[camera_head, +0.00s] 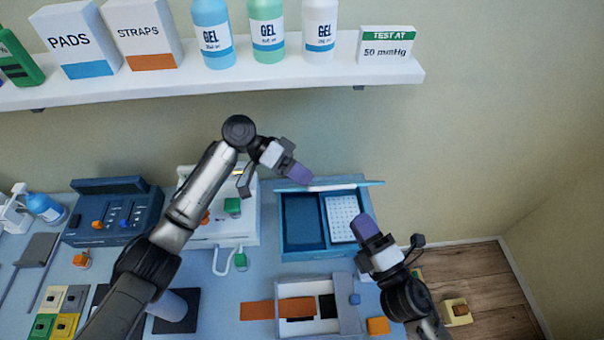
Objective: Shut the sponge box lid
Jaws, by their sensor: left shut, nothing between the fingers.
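The teal box (303,253), which I take for the sponge box, stands on the table by the wall. Its lid (350,184) is open, raised along the back edge and seen nearly edge-on. Inside are a dark blue compartment and a white dotted piece (342,218) on the right. My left gripper (299,174) is shut and empty at the left part of the lid; whether it touches cannot be told. My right gripper (364,226) is over the box's right front side and hides that corner; its finger gap does not show.
A white tray (310,282) with orange strips (262,310) lies in front of the box. A white device (220,239) and a blue control unit (113,214) stand left. A shelf (225,85) with bottles and cartons hangs above. An orange block (378,326) lies at the front right.

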